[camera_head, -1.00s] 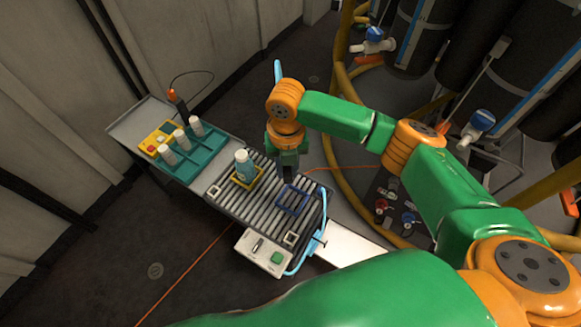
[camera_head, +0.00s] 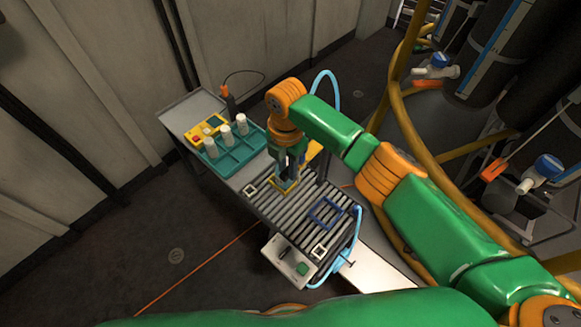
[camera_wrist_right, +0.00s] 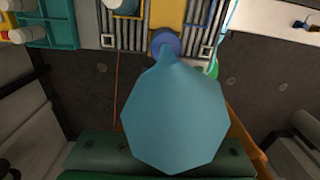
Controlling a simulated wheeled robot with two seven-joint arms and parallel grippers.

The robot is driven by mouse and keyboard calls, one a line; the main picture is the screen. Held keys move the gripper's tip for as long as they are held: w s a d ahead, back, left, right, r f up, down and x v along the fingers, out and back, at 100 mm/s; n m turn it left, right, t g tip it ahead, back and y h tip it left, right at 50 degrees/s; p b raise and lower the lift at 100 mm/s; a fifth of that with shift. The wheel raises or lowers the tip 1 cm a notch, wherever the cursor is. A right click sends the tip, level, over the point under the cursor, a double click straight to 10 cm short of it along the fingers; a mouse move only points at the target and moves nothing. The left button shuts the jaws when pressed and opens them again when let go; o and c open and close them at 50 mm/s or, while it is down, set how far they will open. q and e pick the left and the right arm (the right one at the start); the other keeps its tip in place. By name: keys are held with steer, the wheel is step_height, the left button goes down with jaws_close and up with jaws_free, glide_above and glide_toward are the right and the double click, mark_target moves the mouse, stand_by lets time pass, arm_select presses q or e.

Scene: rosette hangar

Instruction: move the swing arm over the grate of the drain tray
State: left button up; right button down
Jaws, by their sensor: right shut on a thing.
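The drain tray (camera_head: 337,197) has a slatted grate and stands on a trolley. My right gripper (camera_head: 286,177) is over the grate, just above a yellow square frame (camera_head: 287,187). A yellow bar, the swing arm (camera_head: 315,150), shows behind it and reaches from the tray's back edge. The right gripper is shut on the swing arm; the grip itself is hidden. In the right wrist view the swing arm (camera_wrist_right: 166,14) crosses the grate and ends at a blue disc (camera_wrist_right: 166,43). A large light-blue shape (camera_wrist_right: 172,115) hides the fingertips. My left gripper is not in view.
A teal rack (camera_head: 233,155) with white bottles stands left of the grate. A bottle top (camera_wrist_right: 124,6) is left of the swing arm. A blue frame (camera_head: 326,210) lies on the grate. A light-blue hose (camera_head: 328,76) arches behind the gripper. Pipes and tanks fill the right.

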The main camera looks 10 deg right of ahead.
steer(key=shift+w+a, duration=0.1)
steer(key=shift+w, duration=0.05)
stand_by(0.3)
steer(key=c, duration=0.7)
jaws_free()
step_height(320, 180, up, 7)
steer(key=shift+r+b, duration=0.1)
steer(key=shift+b, duration=0.55)
